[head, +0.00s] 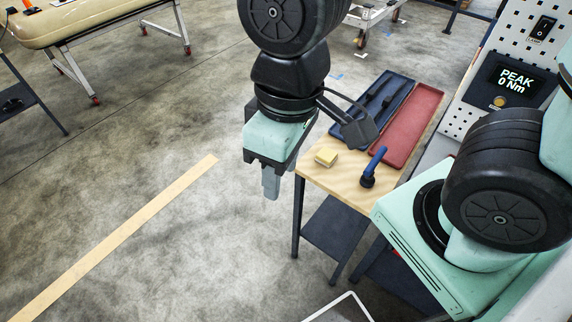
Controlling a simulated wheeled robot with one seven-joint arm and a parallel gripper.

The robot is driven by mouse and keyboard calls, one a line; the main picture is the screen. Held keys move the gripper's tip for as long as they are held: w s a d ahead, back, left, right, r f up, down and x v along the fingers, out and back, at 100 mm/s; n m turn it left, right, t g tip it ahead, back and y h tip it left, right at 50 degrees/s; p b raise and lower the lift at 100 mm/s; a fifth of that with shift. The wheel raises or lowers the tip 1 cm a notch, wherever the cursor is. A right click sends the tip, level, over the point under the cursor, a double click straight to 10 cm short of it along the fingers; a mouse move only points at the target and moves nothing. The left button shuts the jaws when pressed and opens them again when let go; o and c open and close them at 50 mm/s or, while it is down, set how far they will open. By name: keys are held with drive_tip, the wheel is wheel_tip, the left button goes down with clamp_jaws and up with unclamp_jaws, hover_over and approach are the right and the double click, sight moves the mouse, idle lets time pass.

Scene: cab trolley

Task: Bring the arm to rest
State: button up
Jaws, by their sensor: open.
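My arm shows in the head view, with its dark joints hanging from the top centre. My gripper (270,185) points down at the end of the arm, over the floor just left of the wooden bench (330,178). Its grey fingers are seen nearly edge-on, so the gap between them is hard to see. Nothing shows held in it. It appears apart from the bench and the things on it.
The bench bears a yellow block (326,157), a blue-handled tool (374,167), a red tray (412,125) and a dark blue tray (375,105). A panel display (515,80) reads "PEAK 0 Nm". Floor left of the gripper is open, with a tan strip (120,235).

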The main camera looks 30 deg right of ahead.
drive_tip(key=shift+s+d+r+n+h, duration=0.2)
drive_tip(key=shift+s+n+h, duration=0.1)
drive_tip(key=shift+s, duration=0.15)
wheel_tip(320, 180, down, 18)
drive_tip(key=b, duration=1.8)
drive_tip(key=shift+r, duration=0.2)
drive_tip(key=shift+c, duration=0.5)
drive_tip(key=shift+s, duration=0.1)
